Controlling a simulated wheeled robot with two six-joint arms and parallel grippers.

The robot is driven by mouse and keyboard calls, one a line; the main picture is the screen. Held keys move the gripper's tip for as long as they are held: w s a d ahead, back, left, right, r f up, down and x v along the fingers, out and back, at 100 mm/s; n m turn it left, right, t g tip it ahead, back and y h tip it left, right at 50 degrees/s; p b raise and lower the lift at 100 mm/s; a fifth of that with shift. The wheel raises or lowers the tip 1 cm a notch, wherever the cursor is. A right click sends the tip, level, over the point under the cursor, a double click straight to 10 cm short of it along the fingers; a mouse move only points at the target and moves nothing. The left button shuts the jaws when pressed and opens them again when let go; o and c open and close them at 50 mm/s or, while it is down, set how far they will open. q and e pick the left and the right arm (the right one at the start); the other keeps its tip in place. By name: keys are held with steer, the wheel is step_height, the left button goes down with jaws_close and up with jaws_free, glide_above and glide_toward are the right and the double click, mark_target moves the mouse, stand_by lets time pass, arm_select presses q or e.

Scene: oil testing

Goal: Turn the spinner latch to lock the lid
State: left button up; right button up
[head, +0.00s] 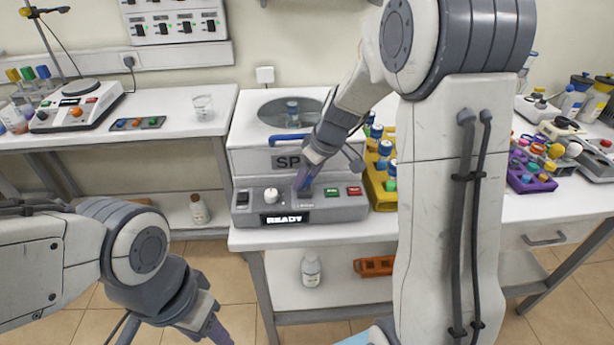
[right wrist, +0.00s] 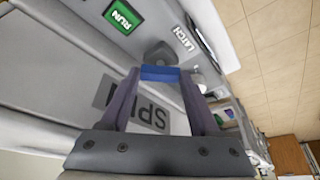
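The spinner (head: 240,160) is a white box with a round window in its lid, a blue lid handle (head: 291,137) and a grey front panel (head: 245,216). The lid looks down. My right gripper (head: 304,184) reaches down to the panel between the white dial (head: 271,194) and the green button. In the right wrist view its fingers (right wrist: 159,76) have the blue grip of the latch (right wrist: 160,73) between their tips. The latch's dark base lies just beyond, by the LATCH label. My left gripper (head: 213,328) is low at the lower left, partly cut off, away from the spinner.
The panel display (head: 284,219) reads READY. A green RUN button (head: 331,192) and a red button (head: 354,191) sit right of the latch. A yellow rack (head: 378,190) of vials stands close on the spinner's right. A glass beaker (head: 203,107) stands on the left table.

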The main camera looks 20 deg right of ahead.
steer(key=shift+m, duration=0.3)
steer(key=shift+a+r+m+h+p, duration=0.15)
steer(key=shift+m+h+p, duration=0.15)
steer(key=shift+m+p, duration=0.45)
steer(key=m+p, duration=0.2)
steer(key=p, duration=0.1)
steer(key=shift+s+t+h, duration=0.1)
steer(key=shift+t+h, duration=0.2)
steer(key=shift+h, duration=0.1)
steer(key=m+p, duration=0.1)
steer(key=p, duration=0.4)
steer(key=m+h+p, duration=0.1)
steer(key=p, duration=0.5)
steer(key=m+p, duration=0.1)
steer(key=p, duration=0.5)
steer(key=shift+w+a+r, duration=0.2)
steer(key=shift+a+r, duration=0.05)
steer(key=shift+r, duration=0.05)
steer(key=shift+f+m+h+p, duration=0.35)
steer(key=shift+m+h+p, duration=0.05)
steer(key=shift+m+p, duration=0.4)
steer(key=o, duration=1.4)
steer(key=shift+s, duration=0.1)
steer(key=shift+c, duration=0.2)
